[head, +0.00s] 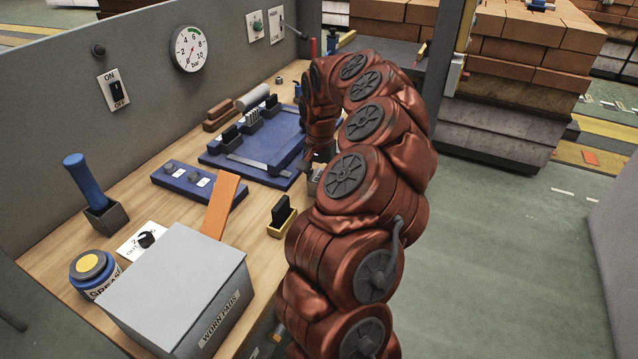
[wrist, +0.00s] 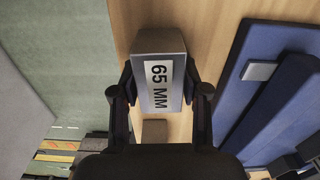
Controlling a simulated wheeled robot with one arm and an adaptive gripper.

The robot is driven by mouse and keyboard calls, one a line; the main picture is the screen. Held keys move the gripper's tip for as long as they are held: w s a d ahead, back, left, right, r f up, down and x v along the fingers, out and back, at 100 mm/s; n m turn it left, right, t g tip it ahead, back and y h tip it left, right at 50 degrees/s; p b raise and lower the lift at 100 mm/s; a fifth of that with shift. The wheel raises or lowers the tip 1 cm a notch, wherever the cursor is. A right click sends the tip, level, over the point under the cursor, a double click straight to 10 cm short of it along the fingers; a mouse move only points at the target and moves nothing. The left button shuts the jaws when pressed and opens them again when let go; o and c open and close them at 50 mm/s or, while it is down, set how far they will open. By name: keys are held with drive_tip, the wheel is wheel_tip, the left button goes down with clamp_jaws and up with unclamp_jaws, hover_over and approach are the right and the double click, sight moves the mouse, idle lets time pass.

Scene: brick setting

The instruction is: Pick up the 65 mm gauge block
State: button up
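The 65 mm gauge block (wrist: 162,85) is a grey block with a white label reading "65 MM", in the middle of the wrist view. My gripper (wrist: 160,80) has one dark finger at each side of it; both pads look flush against its sides, with no gap that I can see. I cannot tell whether the block is clear of the wooden bench. In the head view my gripper (head: 318,158) reaches down near the bench's right edge, and my arm hides most of the block.
A blue plate (head: 258,148) with raised parts lies left of my gripper. A blue strip (head: 198,186), an orange bar (head: 221,205), a black-and-yellow block (head: 282,217) and a grey "WORN PADS" box (head: 178,285) are nearer. A small brown block (wrist: 155,131) sits close to the gauge block.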

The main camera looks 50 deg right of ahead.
clamp_jaws()
